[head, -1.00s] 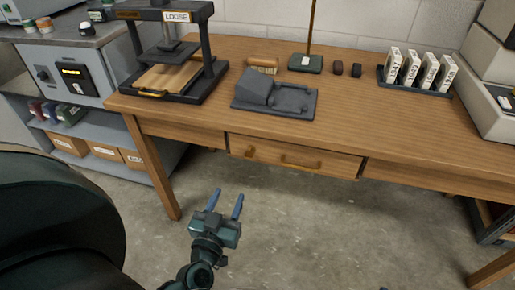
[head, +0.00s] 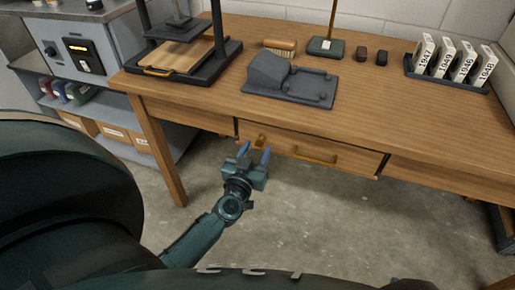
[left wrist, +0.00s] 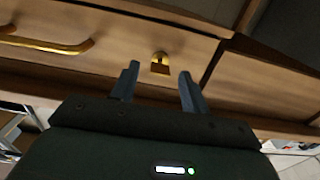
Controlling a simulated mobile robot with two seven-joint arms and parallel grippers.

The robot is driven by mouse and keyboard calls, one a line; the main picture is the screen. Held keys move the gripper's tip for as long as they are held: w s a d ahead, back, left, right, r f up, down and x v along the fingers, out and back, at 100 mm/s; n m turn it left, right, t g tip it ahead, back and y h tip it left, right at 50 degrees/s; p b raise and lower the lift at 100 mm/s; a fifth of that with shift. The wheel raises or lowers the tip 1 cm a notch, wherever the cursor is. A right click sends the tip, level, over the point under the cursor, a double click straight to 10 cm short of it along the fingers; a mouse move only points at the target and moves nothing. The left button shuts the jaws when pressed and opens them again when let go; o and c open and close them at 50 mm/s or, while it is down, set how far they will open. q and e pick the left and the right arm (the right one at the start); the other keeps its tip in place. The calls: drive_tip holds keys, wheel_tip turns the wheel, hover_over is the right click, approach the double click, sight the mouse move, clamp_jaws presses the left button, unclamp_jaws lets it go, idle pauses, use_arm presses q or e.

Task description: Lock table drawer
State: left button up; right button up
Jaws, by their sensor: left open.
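The wooden table drawer (head: 315,150) sits under the table's front edge and looks closed. It has a brass bar handle (head: 314,155), which also shows in the left wrist view (left wrist: 45,45). A small brass lock piece (head: 261,139) is near the drawer's left end; in the left wrist view the lock piece (left wrist: 160,63) shows upside down between my fingers. My left gripper (head: 256,154) is open and empty, just in front of the lock piece; in the left wrist view its fingertips (left wrist: 157,70) lie either side of it, apart from it. My right gripper is not in view.
On the wooden table (head: 400,120) are a press (head: 185,55), a grey moulded block (head: 290,82), a brush (head: 279,46), a stand (head: 326,46) and a rack of numbered plates (head: 450,75). A table leg (head: 164,160) stands left of my arm. The floor below is clear.

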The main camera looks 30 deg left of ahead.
use_arm(q)
drive_tip(key=shift+x, duration=0.8)
drive_tip(key=shift+c, duration=0.3)
drive_tip(key=c, duration=0.9)
